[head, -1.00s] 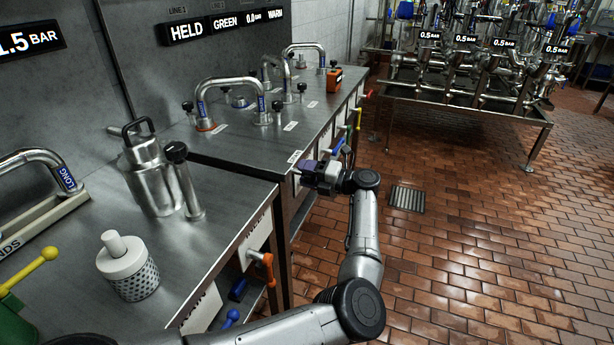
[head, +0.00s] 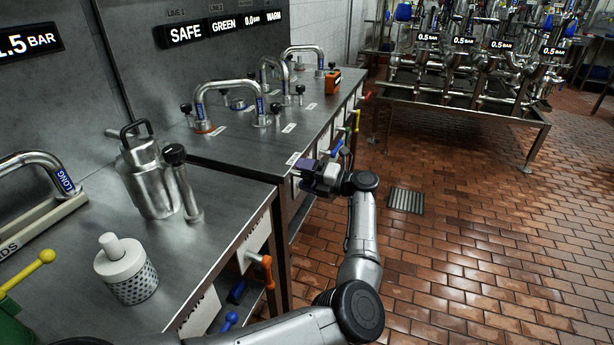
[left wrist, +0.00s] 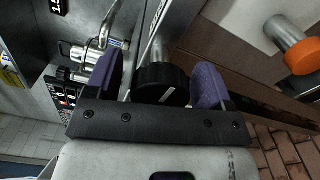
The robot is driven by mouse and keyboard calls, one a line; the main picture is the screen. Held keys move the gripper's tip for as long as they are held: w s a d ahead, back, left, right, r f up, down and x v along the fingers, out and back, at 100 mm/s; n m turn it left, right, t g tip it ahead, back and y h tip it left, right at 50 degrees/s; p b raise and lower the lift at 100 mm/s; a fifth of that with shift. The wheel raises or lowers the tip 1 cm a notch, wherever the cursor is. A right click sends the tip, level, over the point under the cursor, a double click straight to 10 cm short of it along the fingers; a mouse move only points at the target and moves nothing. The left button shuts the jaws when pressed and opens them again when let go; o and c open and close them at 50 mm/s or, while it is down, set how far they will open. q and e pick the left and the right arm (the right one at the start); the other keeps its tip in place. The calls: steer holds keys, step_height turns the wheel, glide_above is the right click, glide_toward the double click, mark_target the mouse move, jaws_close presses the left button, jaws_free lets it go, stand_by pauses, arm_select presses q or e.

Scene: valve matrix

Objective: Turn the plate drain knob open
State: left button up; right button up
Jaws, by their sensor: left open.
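A round black knob (left wrist: 163,88) with a white line on its face sits on a metal stem in the left wrist view. No label naming it as the plate drain knob is readable. My left gripper (left wrist: 157,75) has its two purple fingers open, one on each side of the knob. Contact between fingers and knob cannot be told. In the head view my left gripper (head: 312,172) is at the front edge of the far steel bench (head: 255,148), and hides the knob there. My right gripper is not in view.
An orange-handled valve (head: 266,268) sticks out from the near bench (head: 215,240); blue (head: 338,147) and yellow (head: 356,120) handles line the far bench front. A wall display (head: 186,33) reads SAFE. The tiled floor (head: 470,250) is clear at right.

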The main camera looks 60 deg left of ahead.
arm_select(q)
steer(key=shift+w+d+r, duration=0.1)
steer(key=shift+w+d, duration=0.2)
steer(key=shift+d, duration=0.05)
steer(key=p+v, duration=0.2)
steer(key=v, duration=1.1)
